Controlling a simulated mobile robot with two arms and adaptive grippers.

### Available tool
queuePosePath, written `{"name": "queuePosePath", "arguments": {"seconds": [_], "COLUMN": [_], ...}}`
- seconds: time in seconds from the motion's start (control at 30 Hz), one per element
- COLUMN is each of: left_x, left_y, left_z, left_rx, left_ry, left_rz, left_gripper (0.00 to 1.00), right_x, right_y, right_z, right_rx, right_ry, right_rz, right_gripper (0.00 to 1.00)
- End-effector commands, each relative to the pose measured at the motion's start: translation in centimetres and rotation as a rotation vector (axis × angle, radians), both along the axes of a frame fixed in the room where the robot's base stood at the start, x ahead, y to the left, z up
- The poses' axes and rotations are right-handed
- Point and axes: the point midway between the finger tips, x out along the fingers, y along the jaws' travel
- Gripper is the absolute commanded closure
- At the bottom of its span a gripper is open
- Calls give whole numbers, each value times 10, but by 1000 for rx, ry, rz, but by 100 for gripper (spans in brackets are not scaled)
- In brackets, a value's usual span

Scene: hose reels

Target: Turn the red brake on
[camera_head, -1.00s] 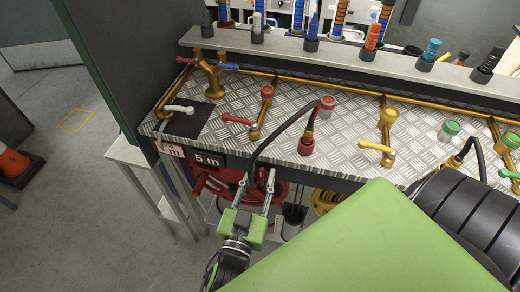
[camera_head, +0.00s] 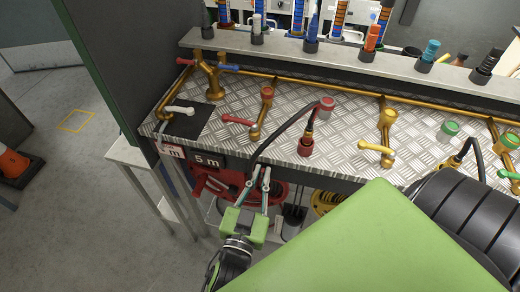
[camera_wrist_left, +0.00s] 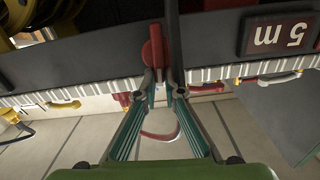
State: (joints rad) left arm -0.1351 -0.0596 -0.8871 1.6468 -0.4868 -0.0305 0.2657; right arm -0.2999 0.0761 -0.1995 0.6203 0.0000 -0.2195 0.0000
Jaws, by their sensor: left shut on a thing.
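My left gripper (camera_head: 262,172) is at the front edge of the bench, before the red hose reel (camera_head: 214,185). In the left wrist view its fingertips (camera_wrist_left: 163,80) are closed together at the lower end of a small red part, which looks like the red brake (camera_wrist_left: 153,50). The head view hides that part behind the fingers. My right gripper is out of view.
Red (camera_head: 238,120) and yellow (camera_head: 376,148) valve levers stand on the metal bench top (camera_head: 345,130). A "5 m" sign (camera_head: 206,161) is left of the gripper. A yellow reel (camera_head: 327,202) is to the right. Floor at left is open, with an orange cone (camera_head: 13,163).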

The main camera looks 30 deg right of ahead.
Motion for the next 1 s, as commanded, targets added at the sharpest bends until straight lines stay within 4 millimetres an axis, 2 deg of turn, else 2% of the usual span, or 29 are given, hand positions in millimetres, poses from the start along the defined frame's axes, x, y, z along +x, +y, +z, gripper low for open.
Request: {"name": "queuePosePath", "arguments": {"seconds": [0.03, 0.5, 1.0], "left_x": [-2, -10, -17], "left_y": [1, -5, -10], "left_z": [-9, -16, -27], "left_rx": [33, 304, 613], "left_ry": [-7, -318, -680], "left_rz": [2, 1, 1], "left_gripper": [100, 100, 100], "right_x": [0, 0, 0], "right_y": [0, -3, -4], "right_z": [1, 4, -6], "right_rx": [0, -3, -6], "right_ry": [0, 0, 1], "right_rz": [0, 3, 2], "right_gripper": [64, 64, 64]}}
